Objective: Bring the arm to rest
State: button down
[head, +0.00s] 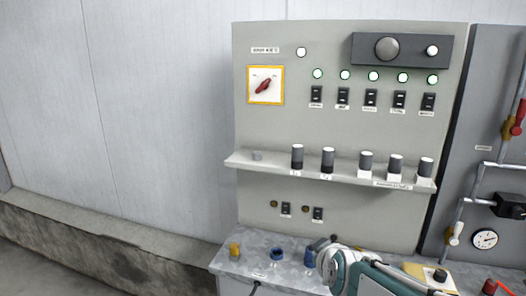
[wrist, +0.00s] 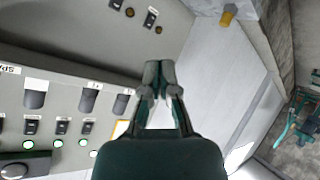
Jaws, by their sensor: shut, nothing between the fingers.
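My gripper (wrist: 158,72) points ahead in the wrist view, with its two fingertips together and nothing between them. In the head view my teal and white arm (head: 375,279) reaches in from the bottom edge. Its front end is over the right part of the metal ledge below the control panel (head: 345,120). The fingers are small and hard to make out there. In the wrist view the control panel (wrist: 75,75) appears turned over, on the left. I see no contact between the fingers and the panel.
A shelf (head: 265,166) with several dark cylindrical knobs juts from the panel. Pipes and a gauge (head: 484,239) are at right.

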jog(key=s+d+m+g, duration=0.1)
jog(key=s+m+g, duration=0.2)
jog(key=s, duration=0.8)
jog(key=s+d+f+m+g, duration=0.1)
jog(key=s+m, duration=0.3)
jog(key=s, duration=0.7)
jog(key=shift+d+f+g+h, duration=0.25)
jog(key=shift+d+g+h, duration=0.15)
jog(key=shift+g, duration=0.5)
